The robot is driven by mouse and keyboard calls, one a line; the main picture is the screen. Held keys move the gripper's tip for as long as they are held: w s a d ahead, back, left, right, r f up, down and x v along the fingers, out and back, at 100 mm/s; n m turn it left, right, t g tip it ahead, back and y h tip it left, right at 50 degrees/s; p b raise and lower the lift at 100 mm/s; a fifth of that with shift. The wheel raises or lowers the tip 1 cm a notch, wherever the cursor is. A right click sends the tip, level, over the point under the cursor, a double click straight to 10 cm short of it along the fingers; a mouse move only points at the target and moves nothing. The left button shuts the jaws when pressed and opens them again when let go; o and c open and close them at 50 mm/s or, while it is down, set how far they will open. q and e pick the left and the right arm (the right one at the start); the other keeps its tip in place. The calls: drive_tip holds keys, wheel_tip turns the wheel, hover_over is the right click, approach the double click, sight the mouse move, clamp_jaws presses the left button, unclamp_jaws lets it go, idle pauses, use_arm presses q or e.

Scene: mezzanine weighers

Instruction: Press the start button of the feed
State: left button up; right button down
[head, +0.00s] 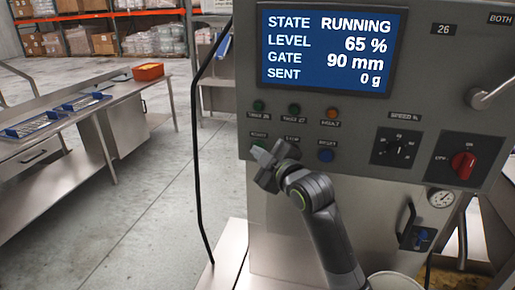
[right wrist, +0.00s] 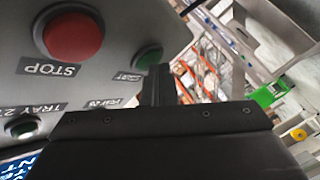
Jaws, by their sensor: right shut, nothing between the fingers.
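The feed's control panel (head: 370,122) fills the right of the head view. Its screen (head: 330,48) reads STATE RUNNING, LEVEL 65 %, GATE 90 mm, SENT 0 g. The green start button (right wrist: 148,57) shows in the right wrist view; in the head view my right gripper (head: 263,158) largely covers it. The right gripper is shut and empty, its fingers (right wrist: 156,85) at the green button's edge. I cannot tell whether they touch it. The red stop button (right wrist: 73,36) is beside the green one. My left gripper is not in view.
A blue reset button (head: 326,155) sits right of the gripper, below a row of small lamps (head: 294,110). A speed knob (head: 395,147) and red switch (head: 463,164) are further right. A black cable (head: 196,150) hangs left of the panel. A steel table (head: 60,172) stands at left.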

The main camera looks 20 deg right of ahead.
drive_tip(key=shift+s, duration=0.1)
drive_tip(key=shift+s+a, duration=0.45)
drive_tip(key=shift+s, duration=0.2)
drive_tip(key=s+a, duration=0.1)
drive_tip(key=s, duration=0.1)
drive_tip(key=s+a+p, duration=0.1)
drive_tip(key=s, duration=0.1)
drive_tip(key=shift+a, duration=0.4)
drive_tip(key=shift+f, duration=0.1)
idle(0.5)
